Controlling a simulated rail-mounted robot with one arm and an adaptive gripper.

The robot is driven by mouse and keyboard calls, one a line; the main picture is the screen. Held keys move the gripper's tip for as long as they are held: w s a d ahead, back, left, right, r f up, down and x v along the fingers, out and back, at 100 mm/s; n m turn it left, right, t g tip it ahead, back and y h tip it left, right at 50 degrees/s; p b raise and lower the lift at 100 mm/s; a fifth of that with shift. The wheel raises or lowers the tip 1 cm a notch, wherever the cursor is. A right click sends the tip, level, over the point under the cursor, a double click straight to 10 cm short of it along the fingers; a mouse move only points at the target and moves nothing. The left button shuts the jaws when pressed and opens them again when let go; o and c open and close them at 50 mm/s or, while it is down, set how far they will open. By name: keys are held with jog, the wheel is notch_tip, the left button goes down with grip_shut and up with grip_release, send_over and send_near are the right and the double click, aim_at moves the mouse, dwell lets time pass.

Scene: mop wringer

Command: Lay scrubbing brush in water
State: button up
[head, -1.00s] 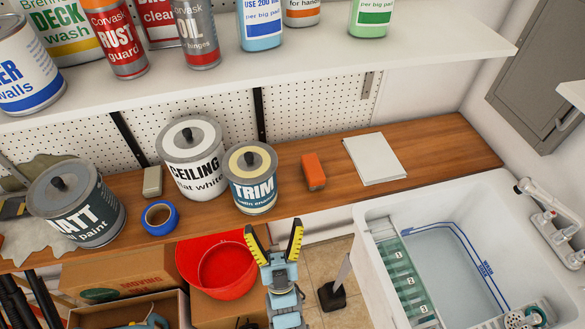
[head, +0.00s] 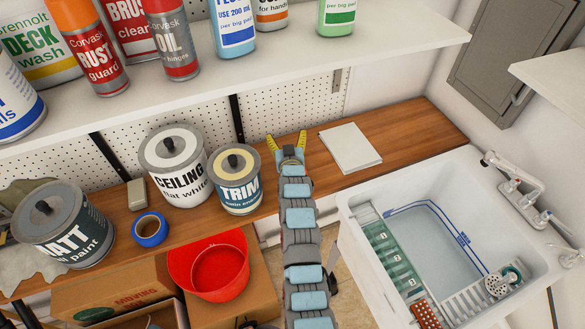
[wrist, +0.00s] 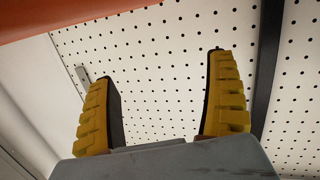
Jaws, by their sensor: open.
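My gripper (head: 286,145) is open and empty, reaching over the wooden bench just right of the TRIM can. Both yellow fingers also show spread in the wrist view (wrist: 160,72), with white pegboard beyond. The orange block that lay on the bench there is hidden behind my arm in the head view. A blurred orange surface (wrist: 65,15) crosses the top left of the wrist view; I cannot tell whether it is that block or the bench. The white sink (head: 360,205) at the right holds shallow bluish water (head: 425,245). I cannot surely identify a scrubbing brush.
The TRIM can (head: 236,180) and CEILING can (head: 172,165) stand close left of my arm. A white paper pad (head: 350,148) lies to the right. The shelf (head: 300,72) overhangs the bench. An orange dotted piece (head: 425,313) is at the sink's front. A tap (head: 515,190) stands behind.

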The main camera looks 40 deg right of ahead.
jog(key=w+f+g+y, duration=0.1)
jog(key=w+d+f+g+y, duration=0.1)
jog(key=shift+d+f+n+g+b, duration=0.2)
jog(key=shift+f+n+g+b, duration=0.1)
jog(key=shift+f+g+b, duration=0.1)
jog(key=shift+f+g+y, duration=0.25)
jog(key=shift+g+y, duration=0.15)
jog(key=shift+y, duration=0.2)
jog(key=shift+s+f+g+y+b, duration=0.15)
jog(key=shift+f+g+y+b, duration=0.15)
jog(key=shift+g+y, duration=0.35)
jog(key=shift+s+a+n+g+y, duration=0.1)
jog(key=shift+s+n+g+y, duration=0.2)
jog(key=shift+g, duration=0.15)
jog(key=s+g+y, duration=0.1)
jog(key=s, duration=0.1)
jog(key=s+a+r+g+y+b, duration=0.1)
jog(key=s+g, duration=0.1)
jog(key=s+a+n+g+y, duration=0.1)
jog(key=s, duration=0.1)
jog(key=shift+s+a+r+g, duration=0.25)
jog(key=shift+s+r+g, duration=0.05)
jog(key=shift+r+g, duration=0.1)
jog(key=shift+s+a+r, duration=0.1)
jog(key=shift+s+a, duration=0.1)
jog(key=shift+s, duration=0.25)
jog(key=shift+p+x, duration=0.35)
jog(key=shift+x, duration=3.35)
